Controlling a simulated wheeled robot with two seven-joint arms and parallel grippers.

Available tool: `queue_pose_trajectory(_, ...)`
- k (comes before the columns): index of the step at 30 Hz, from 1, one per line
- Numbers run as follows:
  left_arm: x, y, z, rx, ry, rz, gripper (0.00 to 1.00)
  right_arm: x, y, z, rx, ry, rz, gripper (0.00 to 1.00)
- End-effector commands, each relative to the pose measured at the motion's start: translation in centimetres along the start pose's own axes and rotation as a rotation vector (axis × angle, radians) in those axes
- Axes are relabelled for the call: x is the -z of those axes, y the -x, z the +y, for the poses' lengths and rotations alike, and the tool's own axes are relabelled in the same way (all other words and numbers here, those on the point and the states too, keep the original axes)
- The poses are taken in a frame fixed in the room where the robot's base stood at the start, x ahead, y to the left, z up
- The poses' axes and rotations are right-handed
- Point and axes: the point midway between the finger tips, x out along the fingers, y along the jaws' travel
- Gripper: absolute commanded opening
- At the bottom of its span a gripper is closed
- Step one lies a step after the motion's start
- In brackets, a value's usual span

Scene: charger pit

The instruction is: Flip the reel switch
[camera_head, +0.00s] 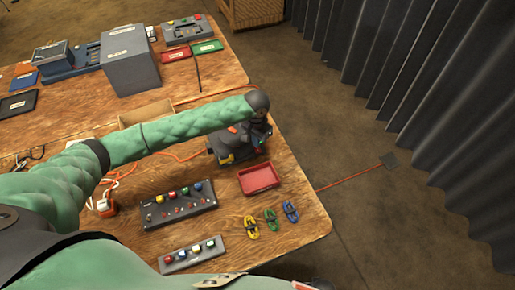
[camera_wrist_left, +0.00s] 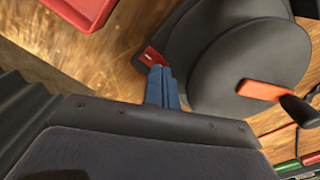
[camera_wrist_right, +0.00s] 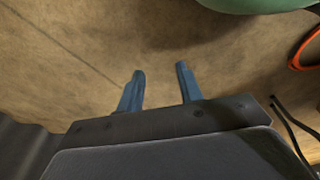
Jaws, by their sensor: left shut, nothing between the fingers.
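The dark cable reel (camera_head: 226,145) stands on the wooden table below the end of my left arm; its round discs (camera_wrist_left: 245,65) fill the upper right of the left wrist view. A small red switch (camera_wrist_left: 150,56) with a white mark sits beside the discs, low on the reel. My left gripper (camera_wrist_left: 158,70) is shut and empty, its blue fingertips right at the switch and partly covering it. I cannot tell whether they touch it. My right gripper (camera_wrist_right: 160,69) is open and empty above the brown floor.
A red tray (camera_head: 259,178) lies in front of the reel. Two switch panels (camera_head: 180,207) (camera_head: 193,254) and yellow, green and blue clips (camera_head: 270,220) lie nearby. Orange cable runs over the table. Grey boxes (camera_head: 130,58) stand at the back. A corrugated dark wall (camera_head: 400,60) is at right, with open floor between.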

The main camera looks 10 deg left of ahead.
Motion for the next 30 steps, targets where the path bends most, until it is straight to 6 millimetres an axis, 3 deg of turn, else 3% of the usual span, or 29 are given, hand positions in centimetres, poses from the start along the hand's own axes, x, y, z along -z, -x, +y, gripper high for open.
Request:
queue_pose_trajectory(17,0.0,-0.7,0.0,0.000,0.000,0.000,0.00,0.1,-0.1,-0.5,0.005,-0.003,0.001,0.36)
queue_pose_trajectory(30,0.0,-1.1,0.0,0.000,0.000,-0.001,0.00,-0.1,-0.1,0.5,-0.005,0.003,-0.002,0.36)
